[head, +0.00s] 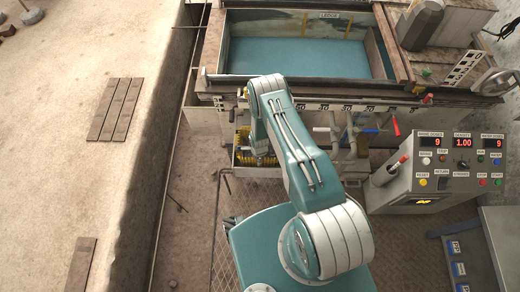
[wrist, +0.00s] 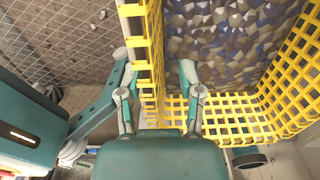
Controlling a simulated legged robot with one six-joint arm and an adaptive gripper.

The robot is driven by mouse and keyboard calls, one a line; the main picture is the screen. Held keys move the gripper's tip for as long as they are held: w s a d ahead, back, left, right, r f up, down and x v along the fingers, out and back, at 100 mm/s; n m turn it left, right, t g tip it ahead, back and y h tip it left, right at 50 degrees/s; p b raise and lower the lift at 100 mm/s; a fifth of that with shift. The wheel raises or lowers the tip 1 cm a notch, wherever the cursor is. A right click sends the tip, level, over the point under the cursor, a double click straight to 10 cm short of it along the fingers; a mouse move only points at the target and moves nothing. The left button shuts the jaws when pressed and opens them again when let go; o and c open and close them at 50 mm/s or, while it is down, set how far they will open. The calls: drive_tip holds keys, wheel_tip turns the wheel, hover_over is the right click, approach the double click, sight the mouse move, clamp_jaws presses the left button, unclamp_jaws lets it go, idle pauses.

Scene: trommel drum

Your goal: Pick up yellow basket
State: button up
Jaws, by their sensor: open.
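The yellow basket (wrist: 282,83) has open grid walls and fills the right half of the wrist view. Grey, tan and bluish stones (wrist: 228,42) show within its walls. My gripper (wrist: 157,72) is open, with one finger on each side of the basket's left wall (wrist: 151,45). The wall stands between the fingers, and I cannot tell whether either finger touches it. In the head view, a bit of the yellow basket (head: 243,140) shows below the tank's front edge, mostly hidden behind my arm. My gripper is hidden there.
A tank of blue water (head: 295,58) lies behind the basket. Levers, one with a red handle (head: 396,126), stick out to the right. A control panel (head: 447,165) stands further right.

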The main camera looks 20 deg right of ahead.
drive_tip(key=shift+a, duration=0.25)
clamp_jaws()
drive_tip(key=shift+d, duration=0.1)
drive_tip(key=shift+r, duration=0.2)
drive_tip(key=r, duration=0.3)
drive_tip(key=shift+s+d+r, duration=0.15)
drive_tip(key=shift+s+r, duration=0.1)
drive_tip(key=s+d+r, duration=0.3)
drive_tip(key=s+r, duration=0.3)
drive_tip(key=r, duration=0.1)
drive_tip(key=s+d+r, duration=0.3)
drive_tip(key=s+r, duration=0.3)
drive_tip(key=r, duration=0.2)
drive_tip(key=shift+d+r, duration=0.1)
